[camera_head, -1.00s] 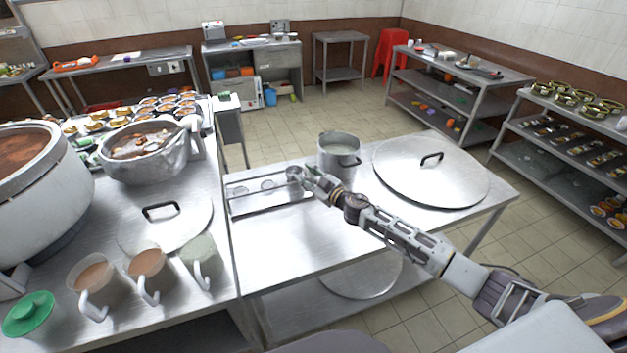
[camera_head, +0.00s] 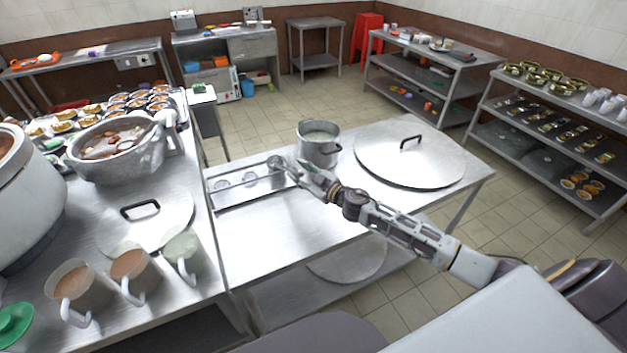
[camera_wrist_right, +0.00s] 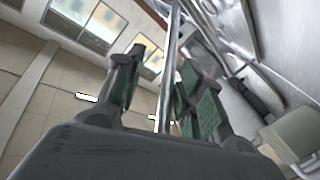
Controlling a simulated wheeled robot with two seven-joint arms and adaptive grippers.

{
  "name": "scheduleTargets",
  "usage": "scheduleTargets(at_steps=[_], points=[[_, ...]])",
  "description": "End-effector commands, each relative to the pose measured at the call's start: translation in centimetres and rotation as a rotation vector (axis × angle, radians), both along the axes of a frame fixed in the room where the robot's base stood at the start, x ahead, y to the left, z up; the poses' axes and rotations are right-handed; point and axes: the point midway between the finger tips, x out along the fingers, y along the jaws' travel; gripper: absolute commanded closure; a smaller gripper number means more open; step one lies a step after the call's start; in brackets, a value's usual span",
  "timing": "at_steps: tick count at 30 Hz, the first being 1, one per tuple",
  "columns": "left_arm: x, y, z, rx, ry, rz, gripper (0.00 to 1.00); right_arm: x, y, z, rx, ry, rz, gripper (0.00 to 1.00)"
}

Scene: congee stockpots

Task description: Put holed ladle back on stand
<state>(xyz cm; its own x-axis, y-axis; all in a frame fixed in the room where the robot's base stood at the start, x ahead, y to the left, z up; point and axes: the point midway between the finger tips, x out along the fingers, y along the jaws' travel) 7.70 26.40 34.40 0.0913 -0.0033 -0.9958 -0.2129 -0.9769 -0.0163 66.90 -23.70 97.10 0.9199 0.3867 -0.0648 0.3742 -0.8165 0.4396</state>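My right gripper (camera_head: 312,178) is over the left back part of the middle steel table, just in front of the pot. In the right wrist view its two green-padded fingers (camera_wrist_right: 155,85) stand apart. A thin metal rod (camera_wrist_right: 172,50), seemingly the ladle's handle, runs between them, close to the right finger, with a gap on the left. A small round metal piece (camera_head: 276,162), perhaps the ladle's head, shows beyond the fingertips; its holes are too small to see. A shallow metal tray-like stand (camera_head: 214,207) with round shapes lies left of the gripper. My left gripper is out of view.
A steel pot (camera_head: 318,150) stands just behind the gripper. A big round lid (camera_head: 410,165) lies to the right. On the left table are another lid (camera_head: 145,228), mugs (camera_head: 130,265) and stockpots. The middle table's front (camera_head: 260,240) is clear.

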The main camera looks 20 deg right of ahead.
Motion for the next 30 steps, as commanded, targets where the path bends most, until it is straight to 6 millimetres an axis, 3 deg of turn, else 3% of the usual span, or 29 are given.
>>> scheduleTargets(at_steps=[30], points=[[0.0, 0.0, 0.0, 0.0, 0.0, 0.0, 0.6, -5.3, -2.2, 0.3, 0.001, 0.001, -0.001, 0.62]])
